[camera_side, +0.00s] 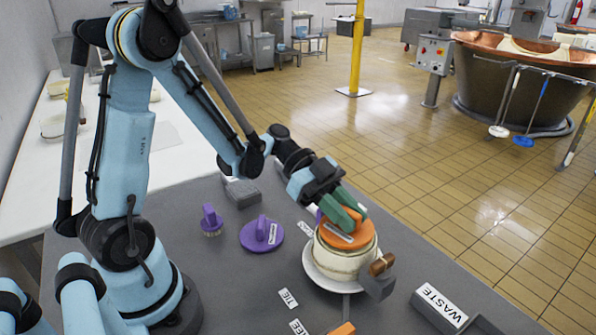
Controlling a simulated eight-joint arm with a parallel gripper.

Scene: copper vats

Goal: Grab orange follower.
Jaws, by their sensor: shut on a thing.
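The orange follower (343,240) is a round orange disc with a pale label strip. It sits at the mouth of a cream-coloured round mould (345,263), which stands on a white plate (311,268). My gripper (346,217), with green fingers, reaches down from the upper left and is shut on the follower's top. The fingers hide part of the follower, including where they grip it. I cannot tell whether the follower still rests on the mould or is slightly raised.
A purple follower (256,236) and a purple brush (210,219) lie left of the mould. A wooden-handled grey tool (380,275) is close at its right. A WASTE-labelled block (440,308) is at the lower right. A grey block (242,193) lies behind. Another orange piece (342,329) shows at the bottom edge.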

